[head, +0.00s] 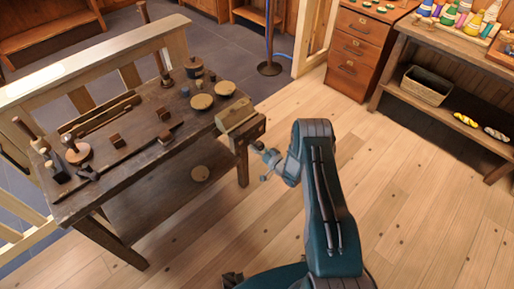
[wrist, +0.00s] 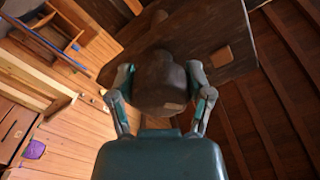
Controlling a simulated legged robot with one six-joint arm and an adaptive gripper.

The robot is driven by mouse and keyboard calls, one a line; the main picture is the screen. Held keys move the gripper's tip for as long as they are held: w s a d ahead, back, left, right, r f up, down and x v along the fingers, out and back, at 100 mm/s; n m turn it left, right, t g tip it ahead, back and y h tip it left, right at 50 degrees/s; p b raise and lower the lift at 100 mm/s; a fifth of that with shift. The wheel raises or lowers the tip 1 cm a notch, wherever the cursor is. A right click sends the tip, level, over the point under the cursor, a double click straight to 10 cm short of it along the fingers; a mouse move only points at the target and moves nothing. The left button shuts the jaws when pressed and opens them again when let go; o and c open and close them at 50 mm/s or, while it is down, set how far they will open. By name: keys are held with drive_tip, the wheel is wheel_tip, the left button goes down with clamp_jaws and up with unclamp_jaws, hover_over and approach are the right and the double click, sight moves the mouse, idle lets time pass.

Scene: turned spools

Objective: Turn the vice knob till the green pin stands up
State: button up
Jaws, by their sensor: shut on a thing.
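The vice (head: 241,128) is at the right end of the dark workbench (head: 140,150), with a pale wooden block (head: 236,113) at its top. My gripper (head: 262,156) reaches the vice's outer face from the right. In the wrist view my gripper (wrist: 160,76) has its two fingers on opposite sides of the dark round wooden knob (wrist: 161,92), shut on it. A small lighter patch shows on the knob's near side. A dark wooden plate of the vice (wrist: 225,42) lies behind the knob. I cannot make out the green pin in either view.
Wooden discs (head: 202,102), blocks and tools lie on the bench top. A drawer cabinet (head: 362,50) and a shelf with coloured spools (head: 450,40) and a basket (head: 427,86) stand at the back right. The plank floor right of my arm is clear.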

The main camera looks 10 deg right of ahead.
drive_tip(key=m, duration=0.4)
drive_tip(key=shift+s+d+f+m, duration=0.1)
drive_tip(key=shift+s+d+m, duration=0.1)
drive_tip(key=shift+m, duration=0.2)
drive_tip(key=m, duration=0.3)
drive_tip(key=shift+a+m, duration=0.1)
drive_tip(key=shift+m, duration=0.3)
drive_tip(key=m, duration=0.4)
drive_tip(key=shift+m, duration=2.2)
drive_tip(key=o, duration=1.1)
drive_tip(key=shift+o, duration=0.2)
drive_tip(key=shift+r, duration=0.25)
drive_tip(key=shift+w+r, duration=0.1)
